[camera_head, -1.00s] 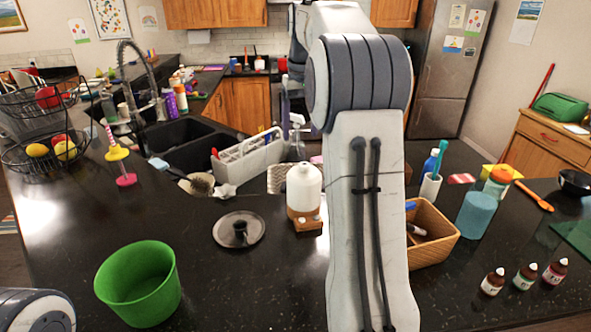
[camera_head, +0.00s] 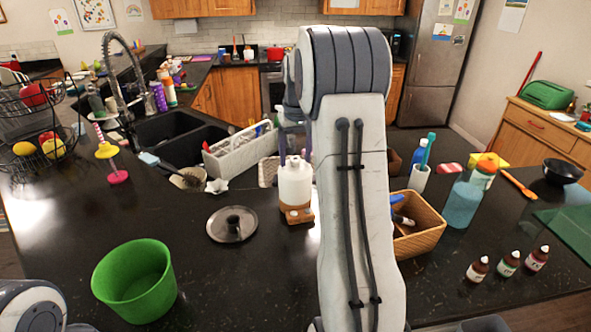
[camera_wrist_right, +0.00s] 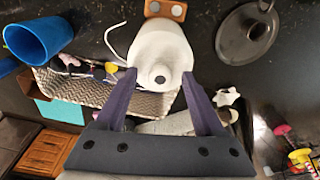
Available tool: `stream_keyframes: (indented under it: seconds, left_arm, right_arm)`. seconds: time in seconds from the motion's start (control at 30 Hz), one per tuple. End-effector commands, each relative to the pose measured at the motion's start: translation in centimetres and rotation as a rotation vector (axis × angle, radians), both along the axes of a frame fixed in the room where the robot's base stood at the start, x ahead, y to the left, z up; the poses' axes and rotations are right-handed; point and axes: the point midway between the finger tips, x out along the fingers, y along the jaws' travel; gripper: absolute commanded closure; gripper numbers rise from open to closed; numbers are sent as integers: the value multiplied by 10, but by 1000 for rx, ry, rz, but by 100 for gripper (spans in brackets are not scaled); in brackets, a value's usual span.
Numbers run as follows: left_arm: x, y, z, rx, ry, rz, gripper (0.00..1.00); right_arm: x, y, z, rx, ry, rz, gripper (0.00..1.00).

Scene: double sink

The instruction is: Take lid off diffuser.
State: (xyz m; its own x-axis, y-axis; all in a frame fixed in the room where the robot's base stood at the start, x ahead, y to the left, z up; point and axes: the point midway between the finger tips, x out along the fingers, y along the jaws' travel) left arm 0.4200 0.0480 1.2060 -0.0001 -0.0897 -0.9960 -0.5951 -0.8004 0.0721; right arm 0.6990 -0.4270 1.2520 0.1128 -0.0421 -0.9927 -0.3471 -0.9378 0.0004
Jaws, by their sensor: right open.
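The diffuser (camera_head: 295,187) is a white bottle-shaped body on a wooden base, upright on the dark counter. Its white top is the lid; I cannot make out the seam. In the right wrist view the diffuser (camera_wrist_right: 160,48) shows from above, with a dark hole in its top.
A dark round pot lid (camera_head: 232,224) lies left of the diffuser, and a green bucket (camera_head: 134,282) stands in front. A wicker basket (camera_head: 425,240) is to the right, a grey caddy (camera_head: 238,158) behind. Several small bottles (camera_head: 508,263) stand at right.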

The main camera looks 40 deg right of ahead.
Motion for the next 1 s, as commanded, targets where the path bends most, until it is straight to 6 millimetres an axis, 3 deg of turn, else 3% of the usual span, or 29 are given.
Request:
stream_keyframes:
  seconds: [0.1, 0.3, 0.73, 1.0]
  left_arm:
    - [0, 0, 0, 0, 0, 0, 50]
    - [0, 0, 0, 0, 0, 0, 50]
    - [0, 0, 3, 0, 0, 0, 50]
    - [0, 0, 28, 0, 0, -3, 50]
  right_arm:
    - [0, 0, 0, 0, 0, 0, 29]
    - [0, 0, 0, 0, 0, 0, 100]
    - [0, 0, 4, 0, -1, 0, 100]
    - [0, 0, 29, 0, -1, 1, 100]
